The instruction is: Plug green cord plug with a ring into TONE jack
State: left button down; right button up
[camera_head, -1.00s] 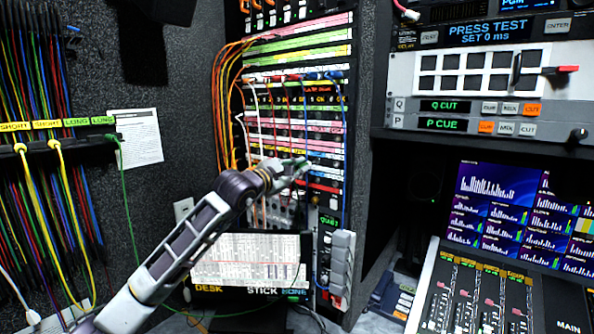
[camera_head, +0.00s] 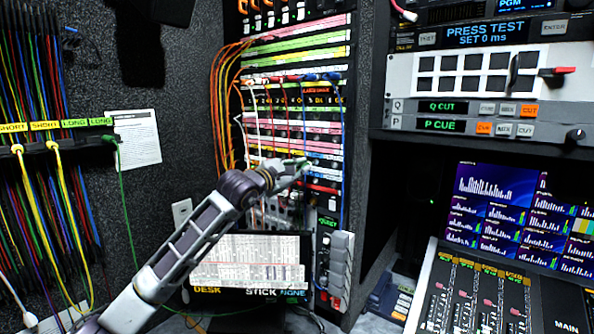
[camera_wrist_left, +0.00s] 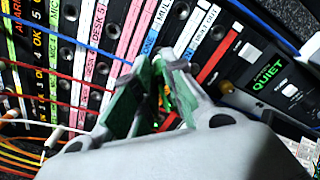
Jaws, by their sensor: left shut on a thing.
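My left gripper (camera_head: 302,165) reaches in from the left, in front of the lower rows of the patch bay (camera_head: 297,135). In the left wrist view, its fingers (camera_wrist_left: 160,75) are closed around a small bright green piece (camera_wrist_left: 167,100), which seems to be the green cord plug; the fingers mostly hide it, and no ring can be made out. The fingertips are close to the panel by a blue label strip (camera_wrist_left: 150,40), whose small text I read only partly. The TONE jack cannot be made out, and I cannot tell whether the plug touches the panel. My right gripper is not in view.
Orange, white, red and blue cords hang across the patch bay; a blue cord (camera_wrist_left: 85,47) crosses near my fingers. A QUIET unit (camera_wrist_left: 268,75) sits at the right. A cord rack (camera_head: 60,140) with a hanging green cord (camera_head: 127,215) is at the left; a screen (camera_head: 250,262) stands below.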

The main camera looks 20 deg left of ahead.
pick_arm(q)
jog(key=shift+w+d, duration=0.15)
jog(key=shift+w, duration=0.2)
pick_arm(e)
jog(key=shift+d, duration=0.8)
pick_arm(q)
jog(key=shift+w, duration=0.15)
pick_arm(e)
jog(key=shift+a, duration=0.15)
pick_arm(q)
jog(key=shift+w+d, duration=0.1)
jog(key=shift+w, duration=0.15)
jog(key=shift+w+d, duration=0.2)
jog(key=shift+w, duration=0.25)
jog(key=shift+w, duration=0.15)
